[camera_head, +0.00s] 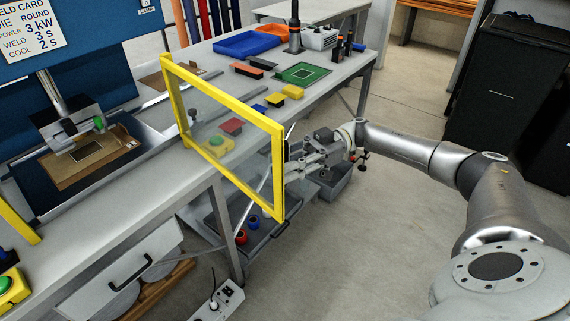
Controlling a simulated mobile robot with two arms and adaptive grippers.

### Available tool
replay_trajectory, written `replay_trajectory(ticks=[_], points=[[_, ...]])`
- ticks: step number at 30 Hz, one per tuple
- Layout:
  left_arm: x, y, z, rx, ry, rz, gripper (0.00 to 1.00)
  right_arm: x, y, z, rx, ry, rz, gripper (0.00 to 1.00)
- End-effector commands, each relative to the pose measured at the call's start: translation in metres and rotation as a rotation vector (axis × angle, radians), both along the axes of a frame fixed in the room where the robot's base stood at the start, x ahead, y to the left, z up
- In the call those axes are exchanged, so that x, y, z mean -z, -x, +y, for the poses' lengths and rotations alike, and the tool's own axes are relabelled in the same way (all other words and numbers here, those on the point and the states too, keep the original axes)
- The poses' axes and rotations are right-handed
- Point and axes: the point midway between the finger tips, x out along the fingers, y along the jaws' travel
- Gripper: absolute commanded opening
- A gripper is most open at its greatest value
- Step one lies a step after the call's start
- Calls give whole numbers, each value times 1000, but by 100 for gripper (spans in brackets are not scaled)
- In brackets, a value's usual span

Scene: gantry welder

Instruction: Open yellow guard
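The yellow guard (278,175) is a yellow frame with a clear panel. It stands upright, swung out from the bench so that its near end juts past the front edge over the floor. A small dark handle (287,150) shows on the right side of its near post. My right gripper (292,170) is at the right side of that post, close to the handle. Its fingertips are small and partly hidden by the post, so I cannot tell whether they grip or touch anything. My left gripper is out of view.
The welder fixture (95,153) lies left of the guard. Blue and orange trays (233,44), a green board (303,74) and coloured blocks sit on the bench behind. A lower shelf (262,236) and grey bin (335,184) are below. Floor (360,240) in front is mostly clear.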

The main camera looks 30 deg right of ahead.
Motion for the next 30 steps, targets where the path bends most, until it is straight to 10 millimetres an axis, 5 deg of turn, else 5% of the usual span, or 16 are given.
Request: replay_trajectory(ticks=[12,30], points=[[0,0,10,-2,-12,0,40,-1,-1,-7,3,-1,-4,31],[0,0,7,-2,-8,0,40,-1,1,-99,4,-2,-3,31]])
